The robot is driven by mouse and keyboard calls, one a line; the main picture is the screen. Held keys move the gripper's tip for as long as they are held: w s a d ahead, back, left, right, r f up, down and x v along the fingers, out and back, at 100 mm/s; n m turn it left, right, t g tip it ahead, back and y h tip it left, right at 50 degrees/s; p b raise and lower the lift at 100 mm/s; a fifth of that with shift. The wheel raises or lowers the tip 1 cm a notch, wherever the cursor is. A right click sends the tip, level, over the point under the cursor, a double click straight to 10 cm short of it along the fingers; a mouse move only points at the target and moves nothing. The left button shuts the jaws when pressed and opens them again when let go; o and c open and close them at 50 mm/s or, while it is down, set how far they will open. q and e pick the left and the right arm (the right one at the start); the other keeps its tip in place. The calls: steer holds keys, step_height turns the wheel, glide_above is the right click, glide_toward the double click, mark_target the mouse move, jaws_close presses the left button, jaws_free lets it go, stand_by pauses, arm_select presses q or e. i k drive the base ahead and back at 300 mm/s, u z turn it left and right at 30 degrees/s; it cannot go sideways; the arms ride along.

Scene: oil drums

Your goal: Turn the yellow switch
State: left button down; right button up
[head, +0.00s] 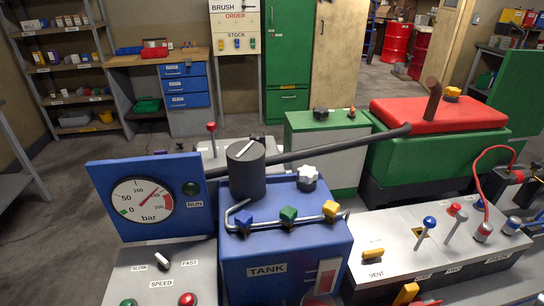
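Several yellow parts show in the head view, and I cannot tell which one is the yellow switch. A yellow handle (373,254) sits by the VENT label on the grey panel at right. A yellow knob (330,208) is at the right end of the pipe on the blue TANK box (285,250), beside a green knob (288,213) and a blue knob (243,217). A yellow-orange part (405,294) is partly cut off at the bottom edge. Another yellow knob (452,94) tops the red cover. Neither of my grippers is in view.
A blue gauge board (150,195) stands at left, above a SPEED panel (165,272) with a white-handled switch (163,260). Upright levers (425,230) rise from the right panel. A dark pipe (340,143) runs to the red-topped green machine (430,150). Grey floor lies behind at left.

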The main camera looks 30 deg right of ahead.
mark_target(369, 257)
steer(key=z, duration=1.8)
